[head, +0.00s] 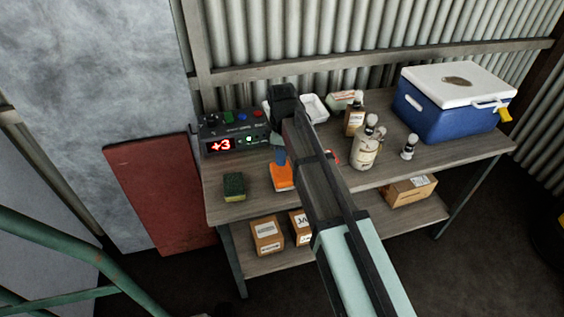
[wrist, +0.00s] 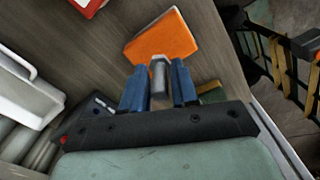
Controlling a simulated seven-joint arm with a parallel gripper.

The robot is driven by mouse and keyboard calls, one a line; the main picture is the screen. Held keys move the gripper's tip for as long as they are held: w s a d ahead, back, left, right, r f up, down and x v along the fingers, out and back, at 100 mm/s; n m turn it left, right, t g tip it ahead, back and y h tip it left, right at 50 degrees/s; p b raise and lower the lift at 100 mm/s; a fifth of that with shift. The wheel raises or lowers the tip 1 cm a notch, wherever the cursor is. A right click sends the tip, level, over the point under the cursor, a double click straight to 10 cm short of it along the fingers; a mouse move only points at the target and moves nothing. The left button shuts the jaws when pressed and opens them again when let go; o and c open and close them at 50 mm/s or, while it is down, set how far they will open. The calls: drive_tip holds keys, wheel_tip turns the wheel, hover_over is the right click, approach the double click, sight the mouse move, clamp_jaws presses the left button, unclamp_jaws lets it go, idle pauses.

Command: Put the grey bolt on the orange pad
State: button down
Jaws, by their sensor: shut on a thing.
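The orange pad (head: 281,178) lies on the wooden bench near its front edge, partly hidden by my arm in the head view. In the wrist view the orange pad (wrist: 162,38) is just beyond my fingertips. My gripper (wrist: 159,82) is shut on the grey bolt (wrist: 158,74), which sits between the two blue fingers. The bolt's end overlaps the pad's near edge in the wrist view; I cannot tell whether it touches the pad. In the head view my gripper (head: 280,158) is just behind the pad, and the bolt is not clear there.
A green and yellow sponge (head: 234,187) lies left of the pad. A black device with red digits (head: 235,138) stands behind. White trays (head: 315,107), bottles (head: 354,118), a cream container (head: 364,152) and a blue cooler (head: 447,110) occupy the back and right.

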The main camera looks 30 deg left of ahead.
drive_tip(key=shift+f, duration=1.7)
drive_tip(key=shift+f, duration=0.1)
drive_tip(key=c, duration=0.9)
unclamp_jaws()
drive_tip(key=shift+o, duration=0.2)
wheel_tip(320, 180, up, 12)
drive_tip(key=shift+r, duration=0.15)
